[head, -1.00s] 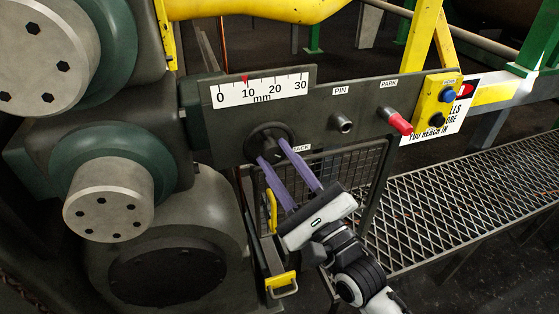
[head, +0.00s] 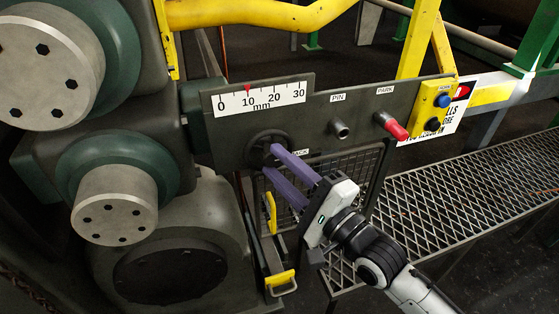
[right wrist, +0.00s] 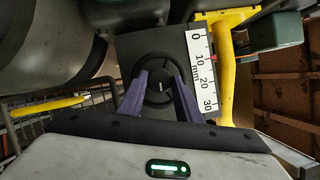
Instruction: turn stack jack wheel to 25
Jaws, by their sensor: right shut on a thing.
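The stack jack wheel (head: 262,140) is a small dark handwheel on the grey panel, partly hidden behind my fingers in the head view. The right wrist view shows its round rim and hub (right wrist: 160,58). My right gripper (head: 270,160) has its two purple fingers on either side of the wheel, shut on it, and is rolled over at a slant in the head view. The white scale (head: 260,98) above the wheel runs from 0 to 30 mm. Its red pointer (head: 248,88) stands at about 10. My left gripper is not in view.
Right of the wheel on the panel are the PIN knob (head: 340,129) and the red PARK handle (head: 392,127). A yellow button box (head: 434,104) sits at the panel's end. Large rollers (head: 115,200) crowd the left. A mesh platform (head: 450,200) lies at lower right.

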